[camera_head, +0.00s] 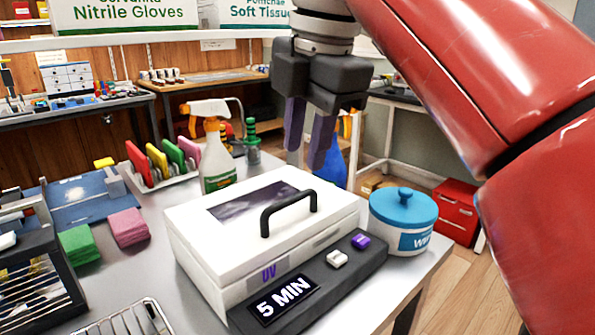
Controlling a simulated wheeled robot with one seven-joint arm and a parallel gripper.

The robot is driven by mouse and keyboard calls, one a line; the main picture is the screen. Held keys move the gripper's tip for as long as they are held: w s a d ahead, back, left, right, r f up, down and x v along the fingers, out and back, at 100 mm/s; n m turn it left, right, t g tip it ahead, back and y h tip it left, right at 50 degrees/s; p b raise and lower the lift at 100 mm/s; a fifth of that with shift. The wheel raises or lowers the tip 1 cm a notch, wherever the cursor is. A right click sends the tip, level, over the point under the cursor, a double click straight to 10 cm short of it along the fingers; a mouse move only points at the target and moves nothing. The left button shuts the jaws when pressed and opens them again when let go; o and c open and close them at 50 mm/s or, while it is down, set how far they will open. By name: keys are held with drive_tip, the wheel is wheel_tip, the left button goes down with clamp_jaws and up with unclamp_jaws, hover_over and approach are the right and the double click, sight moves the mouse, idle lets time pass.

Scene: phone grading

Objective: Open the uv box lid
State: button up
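The UV box (215,285) is a white box on the grey table, with a dark control strip in front that reads "5 MIN". Its lid (235,235) is shut and has a dark window and a black arched handle (288,208) on top. My gripper (307,160) hangs pointing down above the back of the box, apart from the handle. Its two fingers are spread with a gap between them, and nothing shows between them. The control strip carries a white button (337,258) and a purple button (361,241).
A blue-lidded white tub (402,220) stands close to the box's right. A spray bottle (214,150) and a rack of coloured cards (160,163) are behind. Green (80,245) and pink cloths (128,227) and a wire rack (125,320) lie left. My red arm covers the right side.

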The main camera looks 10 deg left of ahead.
sight(291, 198)
drive_tip(key=shift+n, duration=0.5)
drive_tip(key=x, duration=0.2)
drive_tip(key=b+x, duration=0.1)
drive_tip(key=x, duration=0.4)
drive_tip(key=shift+a+f, duration=0.1)
drive_tip(key=shift+a, duration=0.25)
drive_tip(key=shift+c, duration=0.3)
clamp_jaws()
